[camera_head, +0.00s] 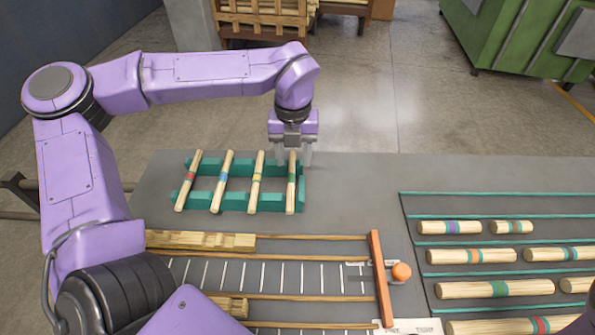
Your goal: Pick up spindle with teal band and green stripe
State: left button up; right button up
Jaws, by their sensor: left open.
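A teal rack (235,203) holds a row of pale wooden spindles. The rightmost spindle (291,197) has a dark green-teal band near its middle; this best fits the teal band and green stripe, but the separate colours are too small to tell surely. My left gripper (291,163) is open, pointing down at the far end of this spindle. Its fingers show on either side of the spindle's far end; whether they touch it I cannot tell. My right gripper is not in view.
Other racked spindles carry red (189,180), blue (222,180) and yellow (257,180) bands. More banded spindles (470,257) lie between teal strips on the right. A measuring frame with an orange bar (380,280) stands nearer. The grey table behind it is clear right of the rack.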

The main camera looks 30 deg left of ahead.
aim_at(291, 178)
pick_arm(q)
jog(key=f, duration=0.2)
jog(key=f+p, duration=0.1)
jog(key=f, duration=0.2)
jog(key=a+f, duration=0.1)
jog(key=f, duration=0.1)
jog(key=shift+w+f, duration=0.2)
grip_shut()
